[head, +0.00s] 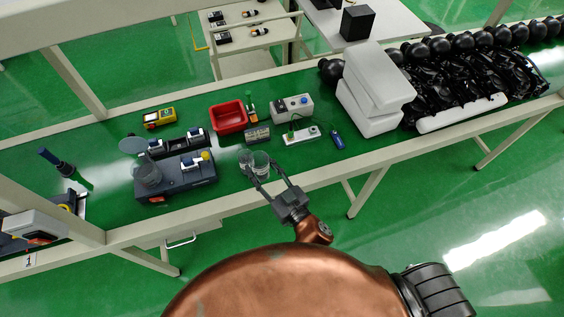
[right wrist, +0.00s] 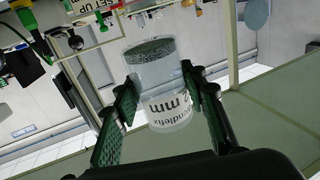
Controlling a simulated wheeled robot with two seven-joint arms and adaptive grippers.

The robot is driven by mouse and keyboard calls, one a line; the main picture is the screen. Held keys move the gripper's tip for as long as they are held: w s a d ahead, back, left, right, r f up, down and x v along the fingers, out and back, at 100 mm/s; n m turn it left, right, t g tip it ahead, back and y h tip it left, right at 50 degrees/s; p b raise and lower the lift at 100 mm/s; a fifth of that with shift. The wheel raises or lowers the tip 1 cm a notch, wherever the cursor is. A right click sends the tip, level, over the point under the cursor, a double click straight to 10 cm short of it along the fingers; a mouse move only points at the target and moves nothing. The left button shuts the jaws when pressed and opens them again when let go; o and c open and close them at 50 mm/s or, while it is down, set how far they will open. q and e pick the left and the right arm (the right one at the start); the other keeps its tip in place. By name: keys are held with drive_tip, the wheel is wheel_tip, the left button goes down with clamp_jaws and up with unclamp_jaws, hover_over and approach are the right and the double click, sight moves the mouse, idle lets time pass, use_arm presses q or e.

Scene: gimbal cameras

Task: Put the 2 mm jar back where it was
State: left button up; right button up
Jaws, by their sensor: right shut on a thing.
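The 2 mm jar (right wrist: 158,85) is a clear cylinder with a dark-speckled end and a white label reading "2 mm", which appears upside down in the right wrist view. My right gripper (right wrist: 158,80) is shut on the jar's sides, one finger on each side. In the head view the right gripper (head: 262,173) reaches over the front part of the green bench top, with the clear jar (head: 261,161) at its fingertips. I cannot tell whether the jar touches the bench. Another clear round shape (head: 246,158) shows just left of it. My left gripper is not in view.
Left of the jar stands a dark device (head: 190,183) with a clear vessel (head: 148,174) on it. Behind are a small sign block (head: 257,135), a red bin (head: 229,119), a white power strip (head: 300,136) and a grey box (head: 293,107). The bench front right of the jar is clear.

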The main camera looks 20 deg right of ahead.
drive_tip(key=shift+w+a, duration=0.15)
drive_tip(key=shift+w, duration=0.05)
drive_tip(key=w+d+f+b, duration=0.4)
drive_tip(key=w+d+f, duration=0.4)
drive_tip(key=d+f, duration=0.1)
drive_tip(key=shift+w, duration=0.4)
drive_tip(key=shift+w+d+f, duration=0.1)
drive_tip(key=shift+d, duration=0.05)
drive_tip(key=f+b, duration=0.1)
drive_tip(key=f, duration=0.1)
drive_tip(key=f+b, duration=0.1)
drive_tip(key=f, duration=0.1)
drive_tip(key=shift+w+d, duration=0.2)
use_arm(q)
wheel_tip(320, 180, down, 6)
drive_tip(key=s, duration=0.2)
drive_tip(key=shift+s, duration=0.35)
use_arm(e)
drive_tip(key=shift+r, duration=0.15)
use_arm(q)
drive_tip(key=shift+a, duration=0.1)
use_arm(e)
drive_tip(key=o, duration=1.4)
drive_tip(key=shift+f, duration=0.25)
